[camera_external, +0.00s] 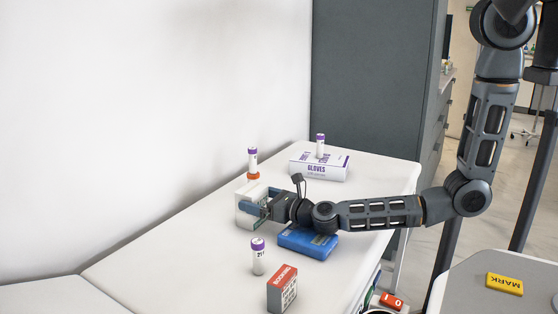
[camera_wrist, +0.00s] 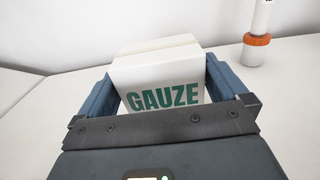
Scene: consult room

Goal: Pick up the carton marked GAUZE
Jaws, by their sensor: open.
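The GAUZE carton (camera_wrist: 158,72) is a white box with green lettering, standing on the white table. In the wrist view it sits between the two blue-grey fingers of my gripper (camera_wrist: 160,88), one finger on each side. A narrow gap shows beside the carton, and the fingers are open around it. In the external view the carton (camera_external: 245,215) stands near the wall side of the table, partly hidden by my gripper (camera_external: 262,205), which reaches it from the right, low over the table.
A vial on an orange ring (camera_external: 253,163) stands just behind the carton; it also shows in the wrist view (camera_wrist: 257,42). A GLOVES box (camera_external: 318,168) with a vial on it is farther back. A blue box (camera_external: 307,242) lies below my arm. Another vial (camera_external: 258,256) and a grey-red box (camera_external: 282,290) stand in front.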

